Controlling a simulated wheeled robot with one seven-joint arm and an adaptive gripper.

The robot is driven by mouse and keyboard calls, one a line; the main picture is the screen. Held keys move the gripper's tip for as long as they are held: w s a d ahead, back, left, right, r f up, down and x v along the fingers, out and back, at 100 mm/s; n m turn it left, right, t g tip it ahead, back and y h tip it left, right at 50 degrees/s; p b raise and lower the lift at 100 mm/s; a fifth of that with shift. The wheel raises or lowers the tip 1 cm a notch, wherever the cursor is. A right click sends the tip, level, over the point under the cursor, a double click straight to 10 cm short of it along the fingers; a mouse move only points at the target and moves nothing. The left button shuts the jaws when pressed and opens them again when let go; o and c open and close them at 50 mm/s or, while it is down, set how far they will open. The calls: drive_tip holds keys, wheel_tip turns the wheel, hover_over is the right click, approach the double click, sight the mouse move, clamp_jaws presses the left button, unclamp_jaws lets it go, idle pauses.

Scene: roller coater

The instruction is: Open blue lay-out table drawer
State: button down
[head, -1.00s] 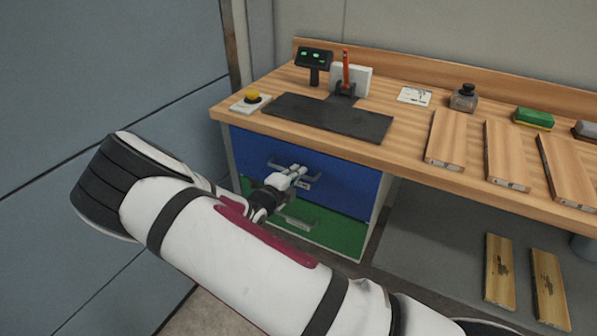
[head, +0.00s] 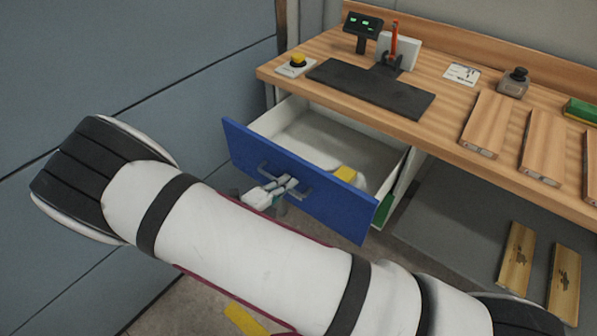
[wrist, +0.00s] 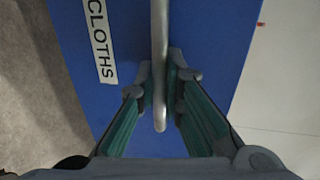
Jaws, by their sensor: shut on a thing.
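The blue drawer (head: 340,201) under the wooden table stands pulled well out, and its inside shows. A yellow item (head: 347,173) and a white one lie in it. My gripper (head: 284,185) is at the grey bar handle (head: 263,167) on the drawer front. In the wrist view, the fingers (wrist: 160,92) are closed around the handle bar (wrist: 159,50), one on each side. A white label reading CLOTHS (wrist: 99,40) is on the blue front. My arm hides part of the view below the drawer.
The wooden table (head: 320,52) holds a dark mat (head: 370,88), a yellow button (head: 297,60), a small display (head: 362,28) and several wooden boards. A green drawer (head: 383,210) shows slightly below the blue one. A grey-blue wall panel (head: 130,60) stands at the left.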

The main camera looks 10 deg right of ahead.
drive_tip(key=shift+f+v, duration=0.25)
drive_tip(key=shift+v, duration=0.95)
drive_tip(key=shift+s, duration=0.1)
drive_tip(key=c, duration=2)
unclamp_jaws()
drive_tip(key=shift+o, duration=0.2)
drive_tip(key=shift+a, duration=0.1)
drive_tip(key=v, duration=1.2)
